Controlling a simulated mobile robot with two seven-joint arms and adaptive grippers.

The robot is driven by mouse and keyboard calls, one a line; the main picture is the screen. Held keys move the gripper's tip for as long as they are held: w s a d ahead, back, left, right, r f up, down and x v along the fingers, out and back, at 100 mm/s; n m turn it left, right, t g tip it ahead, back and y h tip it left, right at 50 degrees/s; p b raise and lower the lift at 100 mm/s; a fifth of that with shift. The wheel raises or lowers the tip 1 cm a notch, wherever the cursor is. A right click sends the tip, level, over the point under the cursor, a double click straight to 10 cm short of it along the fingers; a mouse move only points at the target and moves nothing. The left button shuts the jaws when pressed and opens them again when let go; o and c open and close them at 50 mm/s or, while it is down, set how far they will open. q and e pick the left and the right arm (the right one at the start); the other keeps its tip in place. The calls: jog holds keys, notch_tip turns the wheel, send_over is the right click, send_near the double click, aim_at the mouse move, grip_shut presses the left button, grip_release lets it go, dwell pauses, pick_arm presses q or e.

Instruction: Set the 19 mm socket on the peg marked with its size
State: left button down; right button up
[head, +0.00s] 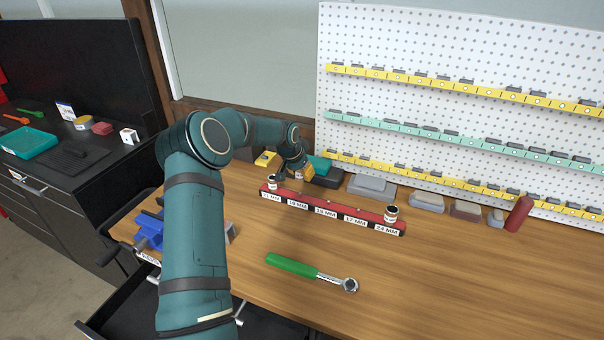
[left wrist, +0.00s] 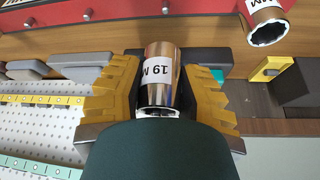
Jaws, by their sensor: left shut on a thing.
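My left gripper (left wrist: 165,85) is shut on the 19 mm socket (left wrist: 158,62), a shiny steel cylinder with a white label reading "19 M". In the head view my left gripper (head: 293,172) is just behind the left end of the red peg rail (head: 335,212); the held socket is hard to make out there. The rail carries white size labels; 15, 17 and 24 MM read clearly, the leftmost does not. One socket (head: 272,181) stands on the leftmost peg and another (head: 391,213) on the 24 MM peg. The pegs between look empty. My right gripper is not in view.
A green-handled ratchet (head: 310,272) lies in front of the rail. Grey and brown blocks (head: 371,187) and a red cylinder (head: 519,214) stand behind it, before the pegboard (head: 460,110). A blue vise (head: 150,230) is at left. The front right tabletop is clear.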

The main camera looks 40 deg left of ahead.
pick_arm(q)
jog(key=b, duration=0.4)
send_over(302, 196)
jog(key=shift+a+f, duration=0.1)
jog(key=shift+f, duration=2.35)
jog(key=shift+r, duration=0.15)
jog(key=shift+f+b, duration=1.25)
jog(key=shift+f, duration=0.25)
jog(key=c, duration=0.6)
grip_release()
jog(key=shift+c, duration=0.2)
jog(key=v, duration=1.2)
